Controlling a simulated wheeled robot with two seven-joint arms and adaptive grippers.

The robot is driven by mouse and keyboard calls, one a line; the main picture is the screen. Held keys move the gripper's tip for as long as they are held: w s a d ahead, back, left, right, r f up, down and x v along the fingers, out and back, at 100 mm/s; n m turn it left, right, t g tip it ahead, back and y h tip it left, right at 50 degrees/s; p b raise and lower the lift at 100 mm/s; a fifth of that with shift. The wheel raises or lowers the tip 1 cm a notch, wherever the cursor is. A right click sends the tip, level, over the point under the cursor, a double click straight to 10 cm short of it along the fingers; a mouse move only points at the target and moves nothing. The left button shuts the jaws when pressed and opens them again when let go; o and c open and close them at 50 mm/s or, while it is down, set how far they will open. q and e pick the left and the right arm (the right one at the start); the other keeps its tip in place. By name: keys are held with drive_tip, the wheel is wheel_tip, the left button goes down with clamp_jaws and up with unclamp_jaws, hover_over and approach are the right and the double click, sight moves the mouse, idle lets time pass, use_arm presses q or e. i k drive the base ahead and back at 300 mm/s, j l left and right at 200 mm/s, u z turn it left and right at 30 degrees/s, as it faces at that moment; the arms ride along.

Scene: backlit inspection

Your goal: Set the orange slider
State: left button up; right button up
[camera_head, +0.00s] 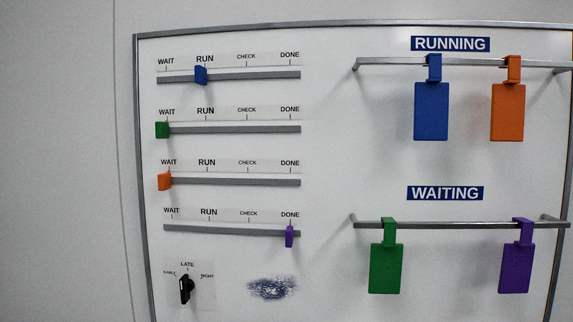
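The orange slider (164,181) sits at the left end of the third track (235,182), under the WAIT mark. That track's labels read WAIT, RUN, CHECK and DONE from left to right. An orange tag (508,112) hangs on the upper rail (460,64), under the RUNNING sign (450,44). Neither of my grippers shows in the head view.
The blue slider (201,75) is near RUN, the green slider (162,130) at WAIT, the purple slider (290,237) at DONE. A blue tag (431,111) hangs above; green (386,268) and purple (515,268) tags hang under WAITING. A black knob (186,289) sits lower left.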

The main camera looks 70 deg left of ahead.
sight(164, 184)
drive_tip(key=k+j+u, duration=0.15)
drive_tip(key=k+u, duration=0.3)
drive_tip(key=k, duration=0.2)
drive_tip(key=u, duration=0.45)
drive_tip(key=j+u, duration=0.1)
drive_tip(key=u, duration=0.35)
drive_tip(key=i+u, duration=0.1)
drive_tip(key=u, duration=0.85)
drive_tip(key=i+u, duration=0.1)
drive_tip(key=u, duration=0.35)
